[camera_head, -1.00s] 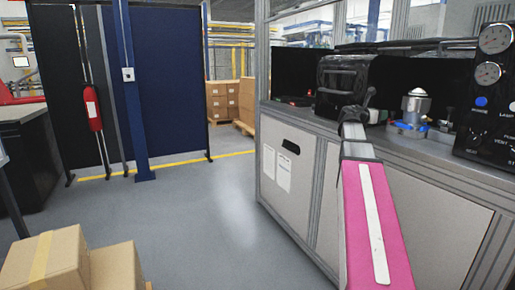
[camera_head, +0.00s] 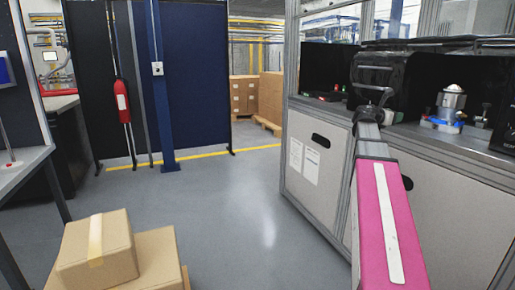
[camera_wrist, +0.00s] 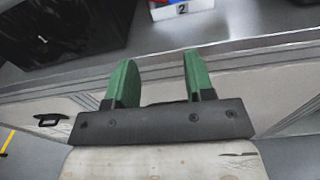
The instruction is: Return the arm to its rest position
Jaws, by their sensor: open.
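My gripper (camera_wrist: 156,82) shows in the wrist view with two green fingers apart and nothing between them. It is in front of the grey workbench (camera_wrist: 90,78), by the edge of its top. In the head view my pink arm reaches forward along the front of the workbench (camera_head: 440,180), and its far end covers the gripper's fingers.
A black machine (camera_head: 385,80) and a metal housing on a blue fixture (camera_head: 450,105) stand on the workbench. Cardboard boxes (camera_head: 98,250) are at the lower left, beside a table (camera_head: 22,165). A dark blue partition (camera_head: 195,75) stands behind. The grey floor (camera_head: 235,215) between is open.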

